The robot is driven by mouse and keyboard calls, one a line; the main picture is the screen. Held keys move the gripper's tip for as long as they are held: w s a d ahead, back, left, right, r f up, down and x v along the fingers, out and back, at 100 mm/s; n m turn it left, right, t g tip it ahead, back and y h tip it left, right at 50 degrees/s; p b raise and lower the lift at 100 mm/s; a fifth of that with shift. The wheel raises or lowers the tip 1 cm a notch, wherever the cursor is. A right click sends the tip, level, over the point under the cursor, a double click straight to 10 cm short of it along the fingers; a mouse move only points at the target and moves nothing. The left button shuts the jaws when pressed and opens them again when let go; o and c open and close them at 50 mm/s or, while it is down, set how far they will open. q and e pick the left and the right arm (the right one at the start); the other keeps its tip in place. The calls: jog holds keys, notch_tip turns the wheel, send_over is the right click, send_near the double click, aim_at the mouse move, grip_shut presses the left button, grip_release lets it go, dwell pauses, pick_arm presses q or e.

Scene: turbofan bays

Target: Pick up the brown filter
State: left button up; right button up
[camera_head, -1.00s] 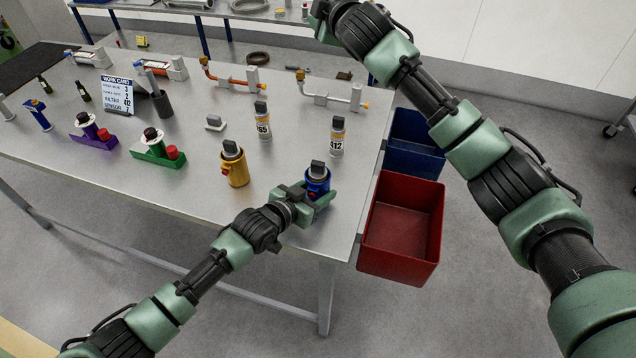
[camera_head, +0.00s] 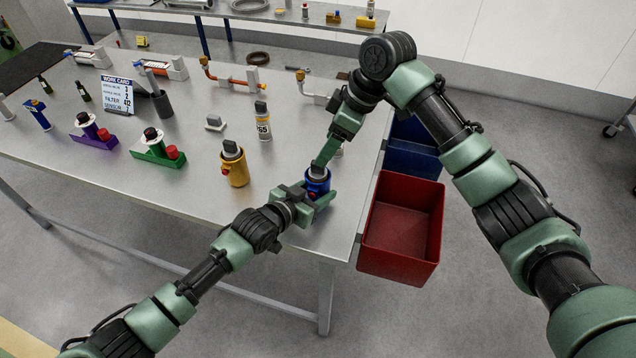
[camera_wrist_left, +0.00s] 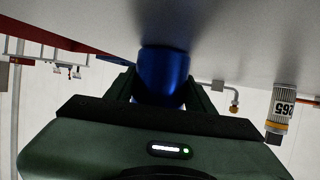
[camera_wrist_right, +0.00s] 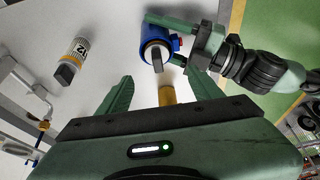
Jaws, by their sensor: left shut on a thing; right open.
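My left gripper (camera_head: 312,205) is shut on the blue housing (camera_head: 318,187) at the table's front right; its blue wall also fills the jaws in the left wrist view (camera_wrist_left: 163,75). A grey block-shaped cap (camera_wrist_right: 155,55) stands in the housing's top. My right gripper (camera_head: 322,162) is open and close above this cap, and its spread fingers show in the right wrist view (camera_wrist_right: 160,85). A yellow-brown cylinder (camera_wrist_right: 168,95) shows between those fingers, partly hidden. The canister (camera_wrist_right: 73,58) with a yellow band stands apart from the right gripper. I cannot tell which part is the brown filter.
A yellow housing (camera_head: 235,168) and a canister marked 265 (camera_head: 263,125) stand left of the blue housing. A red bin (camera_head: 400,230) and a blue bin (camera_head: 412,150) adjoin the table's right edge. A work card (camera_head: 117,95) stands further left.

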aim_at(317, 174)
jog(key=x, duration=0.8)
jog(key=shift+w+d, duration=0.15)
grip_shut()
